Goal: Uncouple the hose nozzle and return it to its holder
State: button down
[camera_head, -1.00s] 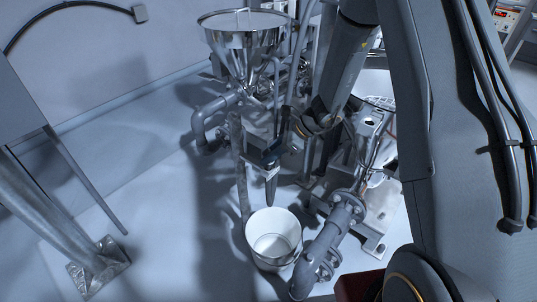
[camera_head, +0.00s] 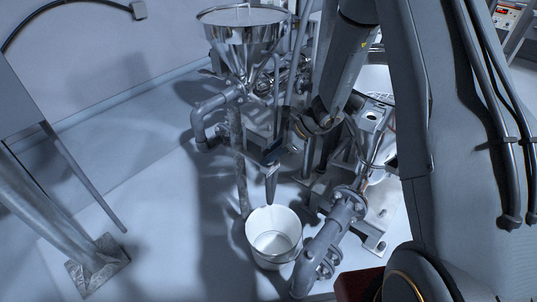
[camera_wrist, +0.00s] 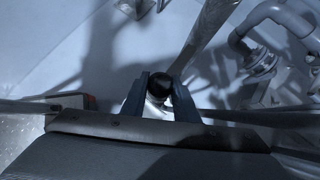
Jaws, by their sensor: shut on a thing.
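In the wrist view, my gripper (camera_wrist: 161,82) is shut on a short dark cylindrical piece (camera_wrist: 150,84), taken as the hose nozzle, gripped between its two dark fingers. Something bright shows below the piece, between the fingers. In the head view, my gripper (camera_head: 274,152) is in front of the steel hopper's stand and above a white bucket (camera_head: 283,263). A narrow tapered grey part (camera_head: 271,186) hangs down there over the bucket; I cannot tell if it is a finger or the nozzle. The hose and the holder cannot be made out.
A steel hopper (camera_head: 241,42) stands behind, with a grey elbow pipe (camera_head: 199,122) at its left. A flanged pipe (camera_head: 326,245) stands right of the bucket. A metal leg with a foot plate (camera_head: 98,268) is at left. The floor between is clear.

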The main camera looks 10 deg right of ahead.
jog(key=shift+f, duration=0.3)
jog(key=c, duration=0.8)
grip_release()
jog(key=shift+r, duration=0.1)
jog(key=p+v, duration=0.3)
jog(key=v, duration=0.3)
jog(key=shift+p, duration=0.3)
dwell(0.4)
jog(key=shift+w, duration=0.1)
